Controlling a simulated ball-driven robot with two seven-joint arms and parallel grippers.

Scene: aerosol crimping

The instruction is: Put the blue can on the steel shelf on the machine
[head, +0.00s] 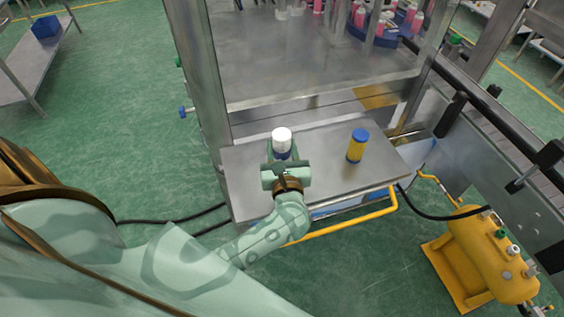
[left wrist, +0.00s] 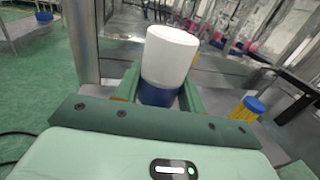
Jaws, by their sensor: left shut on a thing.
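The blue can with a white top (head: 282,137) is upright between the fingers of my left gripper (head: 283,158), over the left part of the steel shelf (head: 320,152). In the left wrist view the can (left wrist: 168,58) stands between both green fingers, with its white upper part above them and its blue lower part between them. My left gripper (left wrist: 160,92) is shut on it. The can's bottom is hidden, so I cannot tell whether it touches the shelf. My right gripper is not in view.
A yellow can with a blue cap (head: 357,147) stands on the shelf's right part, and also shows in the left wrist view (left wrist: 247,108). The machine's steel post (head: 200,75) rises at the shelf's left. A yellow rail (head: 345,218) runs along the front. The shelf between the cans is clear.

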